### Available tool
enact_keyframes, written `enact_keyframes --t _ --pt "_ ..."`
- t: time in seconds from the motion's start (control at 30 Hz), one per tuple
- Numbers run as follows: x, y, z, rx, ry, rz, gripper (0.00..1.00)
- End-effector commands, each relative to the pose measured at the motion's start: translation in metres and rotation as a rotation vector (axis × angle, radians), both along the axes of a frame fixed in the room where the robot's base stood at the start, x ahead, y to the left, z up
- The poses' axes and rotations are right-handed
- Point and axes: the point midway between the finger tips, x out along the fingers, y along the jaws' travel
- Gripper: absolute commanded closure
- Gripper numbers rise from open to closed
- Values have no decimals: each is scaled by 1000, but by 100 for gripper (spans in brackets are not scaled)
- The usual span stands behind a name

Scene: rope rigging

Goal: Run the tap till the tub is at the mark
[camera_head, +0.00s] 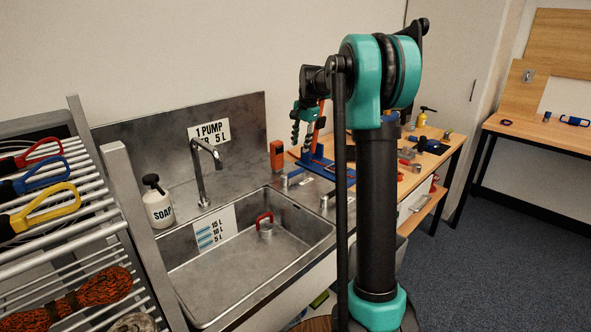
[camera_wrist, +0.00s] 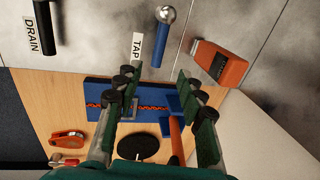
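The tub (camera_head: 285,268) is a grey metal sink, and I see no water in it. A white plate (camera_head: 210,236) on its wall carries blue marks for 15 L, 10 L and 5 L. A plug (camera_head: 265,227) with a red handle stands in the tub. The spout (camera_head: 203,172) arches over the tub with no stream visible. In the wrist view, the tap lever (camera_wrist: 162,38) has a blue handle and a silver ball end, beside a TAP label (camera_wrist: 137,50). My gripper (camera_wrist: 158,84) is open and empty, with the lever beyond its fingertips. It also shows in the head view (camera_head: 302,143).
A black drain lever (camera_wrist: 45,27) is at the wrist view's upper left, by a DRAIN label (camera_wrist: 31,36). An orange box (camera_wrist: 216,64) is right of the tap lever. A blue stand (camera_wrist: 105,92) lies below my fingers. A soap bottle (camera_head: 159,206) stands behind the tub.

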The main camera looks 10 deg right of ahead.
Motion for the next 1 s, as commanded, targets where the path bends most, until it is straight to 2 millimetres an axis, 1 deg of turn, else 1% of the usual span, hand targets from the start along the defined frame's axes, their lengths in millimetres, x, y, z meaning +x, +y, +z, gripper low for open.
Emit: enact_keyframes --t 0.03,0.3,0.53,0.7,0.83,1.0 --pt "1 1 -10 0 0 1 61" --pt "10 7 -63 0 0 2 61" --pt "16 12 -101 0 0 2 61" --pt "18 14 -116 0 0 2 61" --pt "19 14 -120 0 0 1 61" --pt "19 14 -120 0 0 1 61"
